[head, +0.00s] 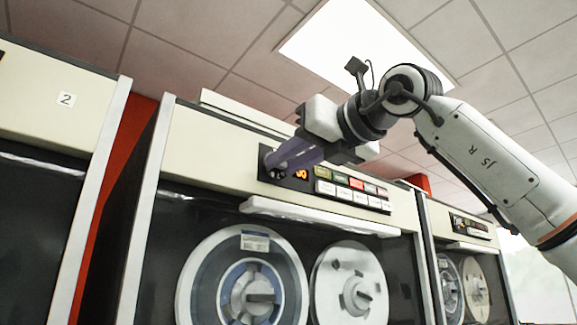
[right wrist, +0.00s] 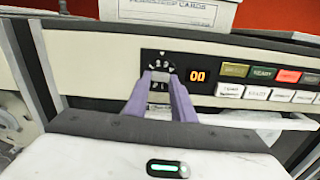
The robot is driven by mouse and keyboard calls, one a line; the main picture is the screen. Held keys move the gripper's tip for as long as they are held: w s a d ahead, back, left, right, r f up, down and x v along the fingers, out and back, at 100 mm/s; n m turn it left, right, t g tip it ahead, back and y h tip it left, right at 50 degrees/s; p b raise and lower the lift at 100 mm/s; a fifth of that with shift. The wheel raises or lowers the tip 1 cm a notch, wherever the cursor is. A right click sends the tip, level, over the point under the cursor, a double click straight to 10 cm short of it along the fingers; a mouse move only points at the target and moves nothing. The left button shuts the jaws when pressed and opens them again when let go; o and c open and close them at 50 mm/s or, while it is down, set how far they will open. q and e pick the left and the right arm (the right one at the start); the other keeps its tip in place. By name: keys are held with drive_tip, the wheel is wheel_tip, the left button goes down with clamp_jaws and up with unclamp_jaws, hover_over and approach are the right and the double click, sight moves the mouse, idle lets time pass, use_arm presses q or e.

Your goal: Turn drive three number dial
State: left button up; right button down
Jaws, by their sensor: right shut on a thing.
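The number dial (right wrist: 161,66) is a small black round dial with white digits on a dark panel, in the right wrist view. In the head view the dial (head: 278,172) is partly hidden by my fingers. My right gripper (right wrist: 160,80) has purple fingers that reach to the dial and are shut on it. It also shows in the head view (head: 278,163), its arm coming in from the right. An orange display (right wrist: 198,75) beside the dial reads 00 in the right wrist view. The drive cabinet (head: 200,150) has a cream top panel. My left gripper is not in view.
Coloured and white buttons (head: 350,190) sit right of the display, above a white ledge (head: 320,216). Tape reels (head: 348,285) are below. Cabinet 2 (head: 60,85) stands left and another drive (head: 465,235) right. A box (right wrist: 170,10) sits on top.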

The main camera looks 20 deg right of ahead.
drive_tip(key=shift+m+b, duration=0.35)
drive_tip(key=shift+m, duration=0.95)
drive_tip(key=shift+r, duration=0.1)
drive_tip(key=c, duration=1.5)
unclamp_jaws()
drive_tip(key=shift+s, duration=0.1)
drive_tip(key=b+v, duration=0.3)
drive_tip(key=v, duration=0.7)
drive_tip(key=shift+s, duration=0.15)
